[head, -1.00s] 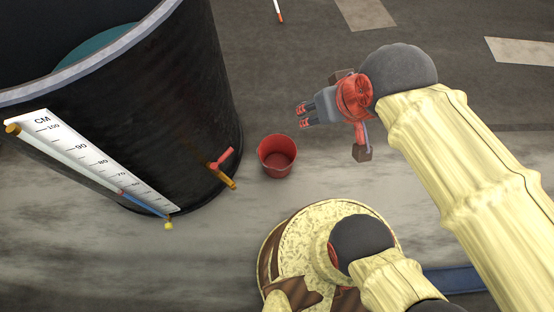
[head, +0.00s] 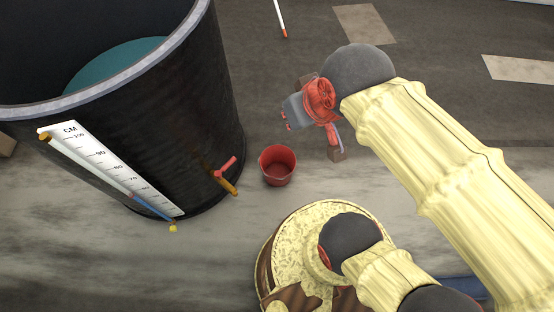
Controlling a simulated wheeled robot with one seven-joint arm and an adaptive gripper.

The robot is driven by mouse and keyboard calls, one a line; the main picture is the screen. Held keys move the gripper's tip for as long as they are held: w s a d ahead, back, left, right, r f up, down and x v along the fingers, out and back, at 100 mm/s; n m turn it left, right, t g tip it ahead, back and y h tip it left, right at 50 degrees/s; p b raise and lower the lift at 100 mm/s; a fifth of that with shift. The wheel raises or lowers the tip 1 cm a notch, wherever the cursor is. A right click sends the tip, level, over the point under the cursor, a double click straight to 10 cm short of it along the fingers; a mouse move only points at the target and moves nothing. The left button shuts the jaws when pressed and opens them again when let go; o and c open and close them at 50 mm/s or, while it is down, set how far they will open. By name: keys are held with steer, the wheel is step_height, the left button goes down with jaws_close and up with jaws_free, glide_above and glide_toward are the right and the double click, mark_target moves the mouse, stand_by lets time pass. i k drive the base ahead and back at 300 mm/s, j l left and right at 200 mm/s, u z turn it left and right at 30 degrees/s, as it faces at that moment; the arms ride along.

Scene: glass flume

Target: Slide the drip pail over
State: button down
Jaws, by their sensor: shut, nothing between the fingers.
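The drip pail (head: 278,168) is a small red bucket standing upright on the floor, just right of the tap (head: 226,174) on the black tank. It looks empty. My gripper (head: 286,122) is above and slightly right of the pail in the picture, apart from it. Its fingertips are small and partly hidden by the grey and red gripper body, and they hold nothing.
The large black tank (head: 190,125) with blue-green water (head: 110,62) fills the left. A centimetre scale (head: 105,165) leans along its side. A red-and-white rod (head: 281,18) and pale floor patches (head: 364,23) lie at the back.

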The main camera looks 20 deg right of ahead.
mark_target(277, 163)
steer(key=l+u, duration=0.3)
steer(key=u, duration=0.15)
steer(key=l+u, duration=0.65)
steer(key=u, duration=0.2)
steer(key=l+u, duration=0.3)
steer(key=u, duration=0.15)
steer(key=k+l+u, duration=0.1)
steer(key=l, duration=0.35)
steer(key=k+l, duration=0.35)
steer(key=k+l+u, duration=0.15)
steer(key=l, duration=0.3)
steer(key=k+l+u, duration=0.1)
steer(key=k+l, duration=0.25)
